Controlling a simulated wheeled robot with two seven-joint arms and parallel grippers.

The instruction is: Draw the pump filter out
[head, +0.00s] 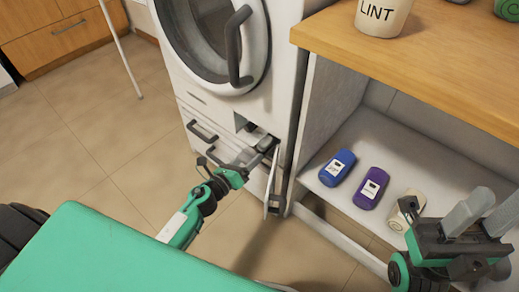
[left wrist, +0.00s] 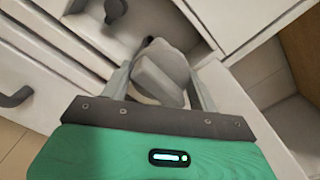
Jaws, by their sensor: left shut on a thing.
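The pump filter (left wrist: 160,76) is a grey piece with a grip, seen between my left fingers in the left wrist view. In the head view the filter (head: 266,144) shows small and dark at the low opening of the white washing machine (head: 270,95). My left gripper (head: 248,160) is shut on it from the front. The opening's small flap (head: 271,182) hangs open beside the gripper. The filter's inner end is hidden, so I cannot tell how far out it is. My right gripper (head: 480,214) is open and empty at the lower right.
A dark knob (left wrist: 115,10) shows inside the opening. Drawer handles (head: 202,132) are left of it. A shelf on the right holds a blue bottle (head: 337,168), a purple bottle (head: 371,188) and a cream container (head: 405,210). A LINT bin (head: 383,17) stands on the wooden top.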

